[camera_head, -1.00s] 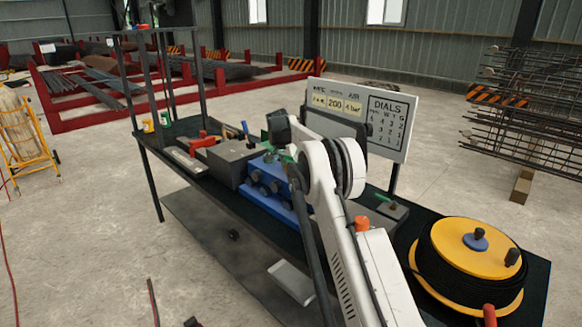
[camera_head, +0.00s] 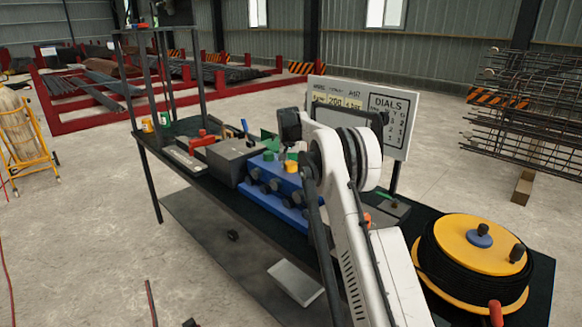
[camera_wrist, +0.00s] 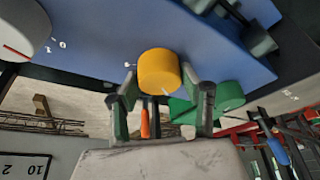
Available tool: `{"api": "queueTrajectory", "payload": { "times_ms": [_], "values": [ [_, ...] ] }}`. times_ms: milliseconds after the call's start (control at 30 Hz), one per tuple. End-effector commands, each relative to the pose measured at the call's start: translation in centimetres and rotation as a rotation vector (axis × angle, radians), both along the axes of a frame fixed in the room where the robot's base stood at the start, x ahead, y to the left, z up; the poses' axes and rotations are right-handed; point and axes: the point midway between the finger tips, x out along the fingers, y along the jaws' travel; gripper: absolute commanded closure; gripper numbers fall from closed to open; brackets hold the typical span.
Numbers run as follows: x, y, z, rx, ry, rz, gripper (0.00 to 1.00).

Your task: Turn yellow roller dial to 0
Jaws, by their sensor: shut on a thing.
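The yellow roller dial (camera_wrist: 158,70) sits on the blue box, between the two fingers of my gripper (camera_wrist: 160,86) in the wrist view. The fingers are shut on its sides. A thin pale mark shows on the dial's lower edge, and small white digits, too small to read, are on the blue face beside it. In the head view the yellow dial (camera_head: 291,166) is on top of the blue box (camera_head: 272,199), just below my gripper (camera_head: 290,152), which my arm partly hides.
A green dial (camera_wrist: 222,97) is close beside the right finger. A white dial with a red line (camera_wrist: 22,28) is at upper left. The DIALS board (camera_head: 388,122) stands behind my arm. A grey box (camera_head: 233,162) and a yellow cable reel (camera_head: 475,243) flank the blue box.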

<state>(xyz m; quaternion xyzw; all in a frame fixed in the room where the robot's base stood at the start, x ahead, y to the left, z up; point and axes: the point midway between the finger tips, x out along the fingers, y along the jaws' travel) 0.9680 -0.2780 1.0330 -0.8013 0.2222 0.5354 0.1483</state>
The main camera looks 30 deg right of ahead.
Motion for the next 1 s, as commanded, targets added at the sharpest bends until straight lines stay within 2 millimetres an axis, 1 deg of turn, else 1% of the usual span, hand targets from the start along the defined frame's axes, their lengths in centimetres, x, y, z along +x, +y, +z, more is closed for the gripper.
{"api": "queueTrajectory", "payload": {
  "times_ms": [300,733,767,867,900,1000],
  "values": [
    [0.01,0.01,0.01,0.0,0.0,0.095,0.86],
    [0.02,0.01,0.05,0.0,0.0,0.105,0.86],
    [0.01,0.02,0.04,0.0,0.0,0.105,0.56],
    [0.01,0.02,0.04,0.0,0.0,0.105,0.43],
    [0.02,0.01,0.04,0.0,0.0,0.105,0.41],
    [0.0,0.01,0.03,0.0,0.0,0.105,0.41]
  ]
}}
